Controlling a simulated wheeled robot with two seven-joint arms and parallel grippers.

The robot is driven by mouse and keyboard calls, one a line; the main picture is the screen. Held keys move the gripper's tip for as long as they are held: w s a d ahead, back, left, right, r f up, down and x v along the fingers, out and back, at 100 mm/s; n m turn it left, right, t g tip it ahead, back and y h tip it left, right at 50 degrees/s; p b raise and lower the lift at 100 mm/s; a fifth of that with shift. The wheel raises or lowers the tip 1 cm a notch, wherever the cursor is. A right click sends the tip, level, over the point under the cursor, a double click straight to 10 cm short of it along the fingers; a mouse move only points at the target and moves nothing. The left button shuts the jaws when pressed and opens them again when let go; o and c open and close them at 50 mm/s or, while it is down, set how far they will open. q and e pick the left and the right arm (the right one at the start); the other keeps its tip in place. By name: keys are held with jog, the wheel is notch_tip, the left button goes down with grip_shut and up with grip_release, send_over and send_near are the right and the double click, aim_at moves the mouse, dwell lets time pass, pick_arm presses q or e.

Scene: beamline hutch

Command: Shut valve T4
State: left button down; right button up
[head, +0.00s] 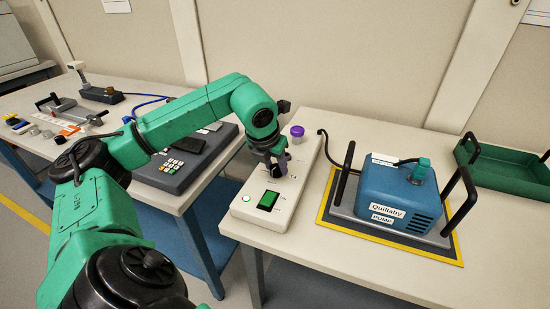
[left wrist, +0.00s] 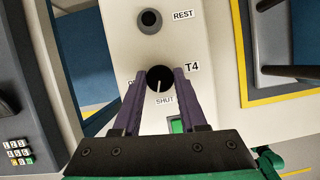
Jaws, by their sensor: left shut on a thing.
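Valve T4 is a round black knob (left wrist: 159,76) with a pale pointer line on a white panel (left wrist: 205,30). The line points down toward the label SHUT (left wrist: 165,101); the label T4 is to the right. Another label at left is mostly hidden by a finger. My left gripper (left wrist: 160,80) has its two purple fingers shut on the knob's sides. In the head view, my left gripper (head: 277,167) is down on the white panel (head: 245,208) and hides the knob. My right gripper is in neither view.
A blue pump (head: 398,195) with black handles stands to the right, then a green tray (head: 505,165). A grey keypad unit (head: 185,160) is left, across a gap between tables.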

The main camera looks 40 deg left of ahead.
pick_arm(q)
jog(key=shift+d+r+n+y+p, duration=0.15)
jog(key=shift+n+y+p, duration=0.35)
jog(key=shift+n, duration=0.7)
jog(key=shift+n+p, duration=0.4)
jog(key=shift+n, duration=0.3)
jog(key=shift+y, duration=0.3)
jog(key=shift+c, duration=2.3)
grip_release()
